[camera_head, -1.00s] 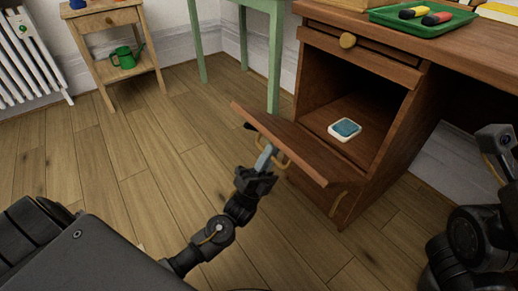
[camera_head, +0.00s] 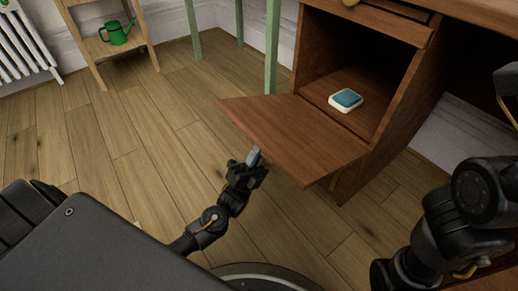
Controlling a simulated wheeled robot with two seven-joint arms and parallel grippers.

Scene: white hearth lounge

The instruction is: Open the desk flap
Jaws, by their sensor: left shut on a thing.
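The desk flap (camera_head: 295,137) is a brown wooden panel hinged at its lower edge. It hangs out from the desk (camera_head: 387,132) close to level, and the compartment behind it is open. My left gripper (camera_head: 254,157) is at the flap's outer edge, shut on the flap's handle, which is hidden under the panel. My right arm (camera_head: 455,215) shows at the right edge; its gripper fingers cannot be made out.
A small white and blue box (camera_head: 346,100) lies inside the open compartment. Green table legs (camera_head: 272,50) stand behind the flap. A wooden stand (camera_head: 108,48) with a green watering can (camera_head: 117,32) and a radiator (camera_head: 25,48) are at the back left. The floor left of the flap is clear.

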